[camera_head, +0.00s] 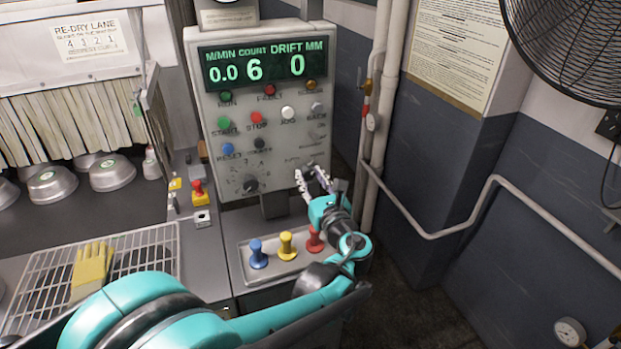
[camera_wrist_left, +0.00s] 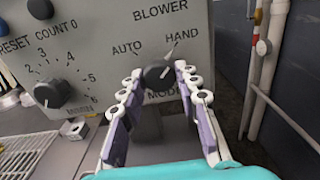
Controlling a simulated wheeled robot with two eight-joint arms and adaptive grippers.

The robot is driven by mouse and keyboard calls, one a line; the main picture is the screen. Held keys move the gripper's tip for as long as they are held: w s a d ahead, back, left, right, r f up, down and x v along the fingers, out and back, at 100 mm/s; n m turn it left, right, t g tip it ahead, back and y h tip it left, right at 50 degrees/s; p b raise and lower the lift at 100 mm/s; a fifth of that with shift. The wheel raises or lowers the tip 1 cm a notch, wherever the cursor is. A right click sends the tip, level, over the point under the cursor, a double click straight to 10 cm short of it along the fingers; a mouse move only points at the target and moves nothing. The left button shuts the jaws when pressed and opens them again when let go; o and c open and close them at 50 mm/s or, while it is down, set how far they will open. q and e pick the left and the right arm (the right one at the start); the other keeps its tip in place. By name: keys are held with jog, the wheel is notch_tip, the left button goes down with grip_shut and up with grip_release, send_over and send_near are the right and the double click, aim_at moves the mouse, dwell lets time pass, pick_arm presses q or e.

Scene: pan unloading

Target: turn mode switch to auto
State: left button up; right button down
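The mode switch (camera_wrist_left: 157,76) is a dark rotary knob on the grey control panel (camera_head: 291,120), under the printed words AUTO and HAND. Its light mark appears to lean up and right, toward HAND. My left gripper (camera_wrist_left: 157,72) is open, with one finger on each side of the knob. Small gaps seem to show between fingers and knob; I cannot tell whether either touches it. My right gripper is not in view.
A speed dial (camera_head: 250,184) sits left of the switch. Below my arm is a tray with blue (camera_head: 258,254), yellow (camera_head: 286,246) and red (camera_head: 315,240) handles. A red emergency button (camera_head: 198,189) is at left. Pipes (camera_head: 380,120) run vertically right of the panel.

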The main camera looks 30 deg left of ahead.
pick_arm(q)
jog(key=shift+c, duration=0.5)
jog(key=n, duration=0.4)
jog(key=shift+p, duration=0.35)
jog(key=n, duration=0.4)
jog(key=shift+n+p, duration=0.3)
jog(key=n, duration=0.4)
jog(key=shift+w, duration=0.1)
jog(key=n+p, duration=0.1)
jog(key=n, duration=0.4)
jog(key=shift+n, duration=0.3)
jog(key=o, duration=1.1)
jog(key=shift+o, duration=0.2)
